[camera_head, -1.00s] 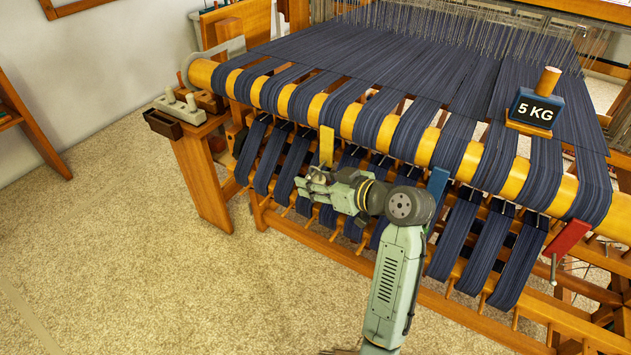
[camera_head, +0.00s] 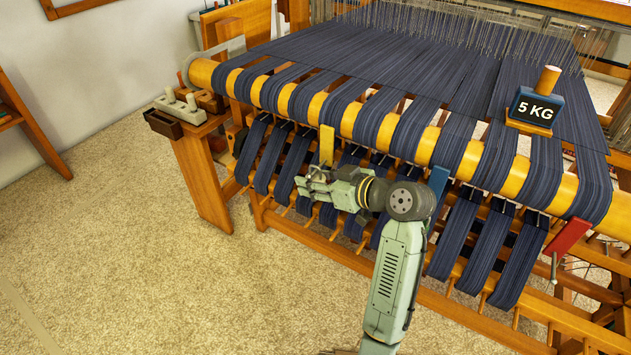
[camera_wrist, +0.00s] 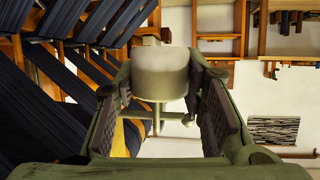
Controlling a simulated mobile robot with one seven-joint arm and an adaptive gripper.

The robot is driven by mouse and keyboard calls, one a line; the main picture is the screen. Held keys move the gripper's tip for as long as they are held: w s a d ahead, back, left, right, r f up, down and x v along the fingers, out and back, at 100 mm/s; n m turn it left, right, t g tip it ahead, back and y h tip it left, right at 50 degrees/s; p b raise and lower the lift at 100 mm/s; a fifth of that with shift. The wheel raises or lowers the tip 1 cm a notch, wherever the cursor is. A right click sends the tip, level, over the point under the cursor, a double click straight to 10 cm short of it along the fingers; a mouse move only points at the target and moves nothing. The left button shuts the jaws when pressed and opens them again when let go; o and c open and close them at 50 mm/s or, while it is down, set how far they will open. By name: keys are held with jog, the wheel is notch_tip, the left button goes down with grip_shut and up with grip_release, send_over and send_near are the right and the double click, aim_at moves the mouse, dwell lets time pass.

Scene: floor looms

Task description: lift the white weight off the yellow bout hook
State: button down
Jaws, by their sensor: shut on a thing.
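A pale, off-white cylindrical weight (camera_wrist: 160,72) sits between the two fingers of my gripper (camera_wrist: 160,92) in the wrist view. The gripper is shut on it. A pale stem and crosspiece show past the weight, with a bit of yellow to their left. In the head view my gripper (camera_head: 310,187) is at the loom's front, just below the yellow tag (camera_head: 326,146) on the beam. The weight is mostly hidden there by the fingers. I cannot tell whether it still touches the hook.
Navy warp bundles (camera_head: 295,160) hang close behind my gripper. A blue tag (camera_head: 438,184) stands near my arm, and a red one (camera_head: 567,235) farther right. A 5 KG block (camera_head: 537,107) rests on the warp. A small wooden tray (camera_head: 163,124) is at left. Carpet in front is clear.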

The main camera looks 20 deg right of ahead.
jog(key=shift+w+d+r+t, duration=0.1)
jog(key=shift+w+r+t, duration=0.05)
jog(key=shift+r, duration=0.5)
jog(key=shift+w+d+r+t, duration=0.1)
jog(key=shift+r+t, duration=0.05)
jog(key=shift+r, duration=0.45)
jog(key=c, duration=1)
grip_release()
jog(key=shift+w+f, duration=0.1)
jog(key=shift+o, duration=0.3)
jog(key=shift+a+f, duration=0.1)
jog(key=shift+a, duration=0.05)
jog(key=s+d, duration=0.4)
jog(key=s, duration=0.2)
jog(key=shift+s+r, duration=0.2)
jog(key=shift+r, duration=0.25)
jog(key=shift+f, duration=0.1)
